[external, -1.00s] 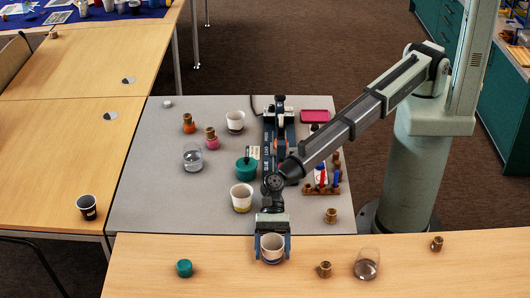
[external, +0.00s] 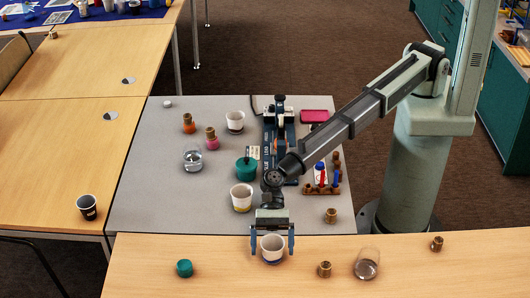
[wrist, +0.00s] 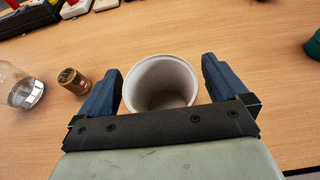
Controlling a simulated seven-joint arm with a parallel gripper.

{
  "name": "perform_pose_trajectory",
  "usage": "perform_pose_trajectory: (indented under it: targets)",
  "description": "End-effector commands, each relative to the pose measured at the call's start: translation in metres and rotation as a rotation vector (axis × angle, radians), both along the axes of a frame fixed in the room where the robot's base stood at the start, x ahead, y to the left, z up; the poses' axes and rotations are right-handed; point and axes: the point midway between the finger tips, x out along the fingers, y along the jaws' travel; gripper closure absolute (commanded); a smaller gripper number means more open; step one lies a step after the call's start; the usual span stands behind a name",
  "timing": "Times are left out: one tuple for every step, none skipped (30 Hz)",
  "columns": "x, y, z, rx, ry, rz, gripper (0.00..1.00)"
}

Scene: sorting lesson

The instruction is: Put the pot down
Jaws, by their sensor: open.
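A white, cup-like pot (external: 272,249) stands upright on the front wooden table. In the wrist view the pot (wrist: 160,82) shows its open rim and empty-looking inside, and its lower part is hidden by my gripper's body. My gripper (external: 272,244) is open, with one blue finger on each side of the pot.
On the same table are a teal jar (external: 184,268), a brass piece (external: 324,269) and a clear glass (external: 367,264). Another white cup (external: 241,197) and a teal pot (external: 246,169) stand on the grey table behind. Table between teal jar and white pot is clear.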

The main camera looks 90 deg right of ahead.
Motion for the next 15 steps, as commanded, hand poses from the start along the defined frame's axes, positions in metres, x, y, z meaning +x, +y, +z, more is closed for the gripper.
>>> perform_pose_trajectory:
  targets:
    - [-0.001,-0.008,0.003,0.000,0.000,-0.001,0.00]
    - [-0.002,-0.012,0.005,0.000,0.000,-0.001,0.00]
    - [-0.002,-0.017,0.007,0.000,-0.001,-0.002,0.00]
    - [-0.002,-0.021,0.008,0.000,-0.001,-0.002,0.00]
    - [-0.002,-0.026,0.010,0.000,-0.001,-0.002,0.00]
    - [-0.002,-0.032,0.013,0.000,0.000,-0.001,0.00]
    - [-0.002,-0.036,0.014,0.000,0.000,-0.001,0.00]
    - [-0.002,-0.040,0.016,0.000,0.000,-0.001,0.00]
    - [-0.002,-0.045,0.018,0.000,-0.002,-0.001,0.00]
    - [-0.002,-0.048,0.020,0.000,-0.002,-0.001,0.00]
    - [-0.002,-0.051,0.021,0.000,-0.001,-0.001,0.00]
    - [-0.001,-0.054,0.022,0.000,-0.001,-0.001,0.00]
    - [-0.001,-0.056,0.023,0.000,-0.001,-0.001,0.00]
    - [-0.001,-0.057,0.024,0.000,-0.001,0.000,0.00]
    - [-0.001,-0.058,0.024,0.000,-0.001,0.000,0.00]
